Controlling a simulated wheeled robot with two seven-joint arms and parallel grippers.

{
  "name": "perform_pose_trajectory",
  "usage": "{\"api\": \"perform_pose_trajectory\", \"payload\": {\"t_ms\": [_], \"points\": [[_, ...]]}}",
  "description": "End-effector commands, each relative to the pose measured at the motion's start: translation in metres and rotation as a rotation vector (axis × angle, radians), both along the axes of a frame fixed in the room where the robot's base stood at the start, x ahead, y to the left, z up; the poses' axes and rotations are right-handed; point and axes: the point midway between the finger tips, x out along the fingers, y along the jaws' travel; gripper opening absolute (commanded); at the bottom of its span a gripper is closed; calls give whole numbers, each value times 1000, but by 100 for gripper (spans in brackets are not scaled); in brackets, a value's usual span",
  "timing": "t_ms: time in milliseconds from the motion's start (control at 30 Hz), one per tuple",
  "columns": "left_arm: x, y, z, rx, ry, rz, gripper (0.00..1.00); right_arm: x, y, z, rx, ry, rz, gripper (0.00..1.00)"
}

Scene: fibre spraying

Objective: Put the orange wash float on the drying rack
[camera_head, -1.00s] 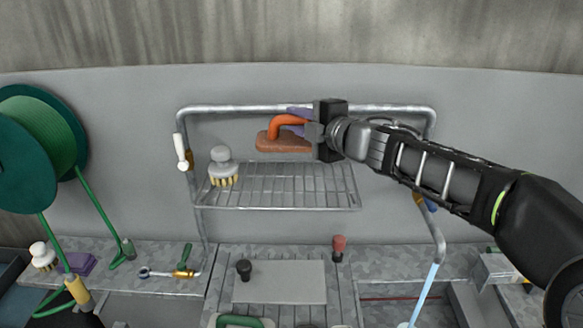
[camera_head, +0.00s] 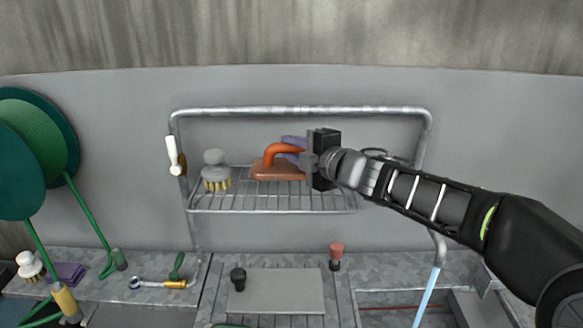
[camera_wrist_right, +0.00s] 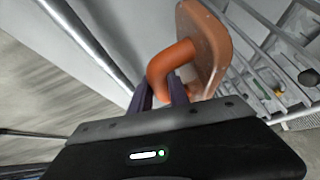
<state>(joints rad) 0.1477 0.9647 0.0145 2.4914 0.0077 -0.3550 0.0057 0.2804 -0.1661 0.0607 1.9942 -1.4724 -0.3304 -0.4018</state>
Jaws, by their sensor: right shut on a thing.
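The orange wash float (camera_head: 277,172) has a flat brownish-orange pad and an orange loop handle. My right gripper (camera_head: 300,153) is shut on the handle. The float is level at the wire shelf of the drying rack (camera_head: 262,210), right of a grey brush; I cannot tell whether its pad touches the wires. In the right wrist view the purple fingers of my right gripper (camera_wrist_right: 165,92) close on the handle of the float (camera_wrist_right: 207,45), and the rack wires (camera_wrist_right: 262,55) lie beside and beyond the pad. My left gripper is not in view.
The grey brush with yellow bristles (camera_head: 215,171) stands on the shelf close to the float's left. The rack's tubular frame (camera_head: 300,111) surrounds the shelf. A white-handled tool (camera_head: 173,156) hangs at its left post. A green hose reel (camera_head: 35,150) is at far left.

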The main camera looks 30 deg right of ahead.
Motion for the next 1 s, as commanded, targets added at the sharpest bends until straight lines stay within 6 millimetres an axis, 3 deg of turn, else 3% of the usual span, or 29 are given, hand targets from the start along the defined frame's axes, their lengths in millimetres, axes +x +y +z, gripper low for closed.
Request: {"api": "perform_pose_trajectory", "payload": {"t_ms": [133, 400, 800, 833, 1000], "points": [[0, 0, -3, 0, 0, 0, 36, 0, 0, -4, 0, -1, 0, 0], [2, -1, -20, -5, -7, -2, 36, 0, 0, -37, 1, -1, 1, 0], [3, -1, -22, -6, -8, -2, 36, 0, 0, -41, 0, -2, 1, 0], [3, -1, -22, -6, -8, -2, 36, 0, 0, -41, -1, -1, 0, 22], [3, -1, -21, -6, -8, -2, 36, 0, 0, -40, 0, 0, 0, 36]]}}
